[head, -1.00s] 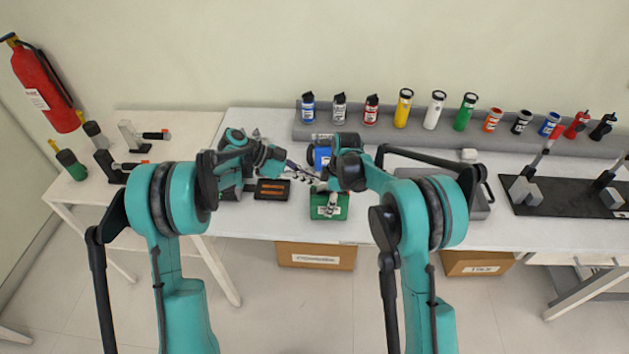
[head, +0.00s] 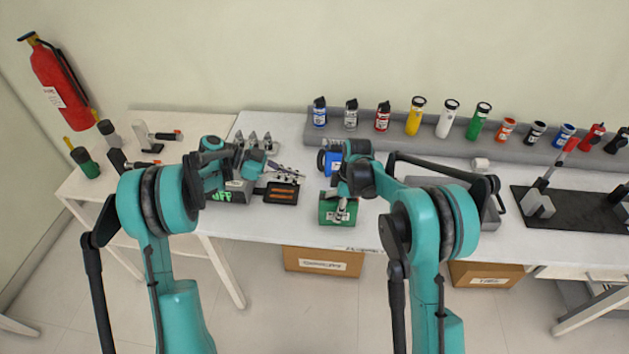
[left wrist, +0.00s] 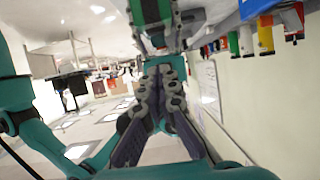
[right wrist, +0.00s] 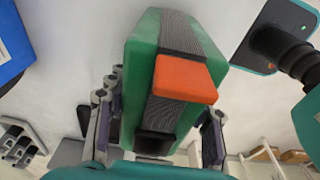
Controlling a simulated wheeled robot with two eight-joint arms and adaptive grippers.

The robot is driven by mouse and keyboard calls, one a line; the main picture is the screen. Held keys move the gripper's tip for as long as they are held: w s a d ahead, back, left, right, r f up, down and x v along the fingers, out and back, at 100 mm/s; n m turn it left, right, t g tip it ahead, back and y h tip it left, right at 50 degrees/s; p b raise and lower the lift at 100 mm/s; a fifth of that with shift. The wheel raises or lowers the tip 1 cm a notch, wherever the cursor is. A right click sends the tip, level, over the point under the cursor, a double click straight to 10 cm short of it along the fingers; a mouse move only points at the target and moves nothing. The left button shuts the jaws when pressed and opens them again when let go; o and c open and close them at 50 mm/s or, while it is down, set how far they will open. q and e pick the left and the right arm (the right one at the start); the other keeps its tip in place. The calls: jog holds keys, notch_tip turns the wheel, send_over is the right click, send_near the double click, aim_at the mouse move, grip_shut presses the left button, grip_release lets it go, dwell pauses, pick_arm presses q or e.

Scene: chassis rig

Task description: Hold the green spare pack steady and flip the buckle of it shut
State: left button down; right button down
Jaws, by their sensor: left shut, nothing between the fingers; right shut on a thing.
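The green spare pack (head: 327,216) is at the front edge of the white table in the head view. In the right wrist view the green pack (right wrist: 143,60) fills the middle, with a dark ribbed strap and an orange buckle (right wrist: 185,80) across it. I cannot tell whether the buckle is fully closed. My right gripper (head: 342,208) is shut on the pack, its fingers (right wrist: 158,130) on either side. My left gripper (head: 297,177) is shut and empty, up and left of the pack, apart from it. Its closed fingers (left wrist: 160,80) show in the left wrist view.
A black tray with orange strips (head: 282,193) lies left of the pack. A blue item (head: 331,163) stands behind it. A grey bin (head: 489,212) is to the right. Several bottles line a grey shelf (head: 455,133) at the back.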

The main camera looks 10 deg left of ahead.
aim_at(327, 194)
pick_arm(q)
jog(key=x, duration=1)
jog(key=shift+d+y, duration=0.2)
jog(key=shift+y, duration=1.1)
jog(key=shift+a, duration=0.2)
